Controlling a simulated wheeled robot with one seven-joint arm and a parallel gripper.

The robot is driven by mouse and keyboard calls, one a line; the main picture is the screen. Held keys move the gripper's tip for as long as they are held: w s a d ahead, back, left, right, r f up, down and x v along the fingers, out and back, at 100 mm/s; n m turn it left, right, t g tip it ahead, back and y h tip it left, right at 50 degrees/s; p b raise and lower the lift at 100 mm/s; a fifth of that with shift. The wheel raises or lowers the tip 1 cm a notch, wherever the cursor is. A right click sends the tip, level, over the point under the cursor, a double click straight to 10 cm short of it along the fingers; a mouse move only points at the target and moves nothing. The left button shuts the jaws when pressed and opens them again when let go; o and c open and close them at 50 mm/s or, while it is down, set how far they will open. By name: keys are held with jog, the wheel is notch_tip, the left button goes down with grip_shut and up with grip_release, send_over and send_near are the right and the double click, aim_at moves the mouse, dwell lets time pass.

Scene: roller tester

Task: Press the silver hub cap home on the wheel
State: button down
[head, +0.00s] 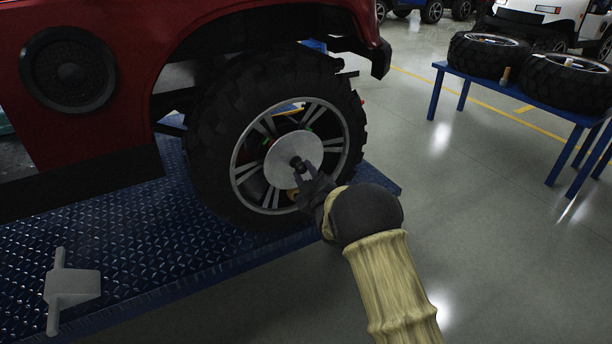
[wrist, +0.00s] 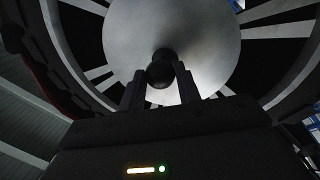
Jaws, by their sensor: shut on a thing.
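The silver hub cap (head: 283,158) is a flat round disc with a dark knob (head: 297,163) at its centre. It covers the middle of the wheel (head: 331,127), a silver-spoked rim in a black knobbly tyre (head: 212,137) on the red vehicle. My gripper (head: 303,176) comes from the lower right and is shut on the knob. In the wrist view the two fingers (wrist: 160,90) stand either side of the knob (wrist: 160,70), with the disc (wrist: 205,40) filling the space behind it. I cannot tell whether the cap is seated or slightly off the rim.
The wheel stands at a blue diamond-plate platform (head: 150,235). A grey bracket (head: 72,285) lies on it at lower left. The red body (head: 110,130) overhangs the wheel. A blue table (head: 520,95) with tyres stands at the right. The floor (head: 490,250) to the right is clear.

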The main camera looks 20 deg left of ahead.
jog(key=c, duration=0.9)
grip_release()
jog(key=shift+a, duration=0.1)
jog(key=p+v, duration=0.3)
jog(key=v, duration=1.4)
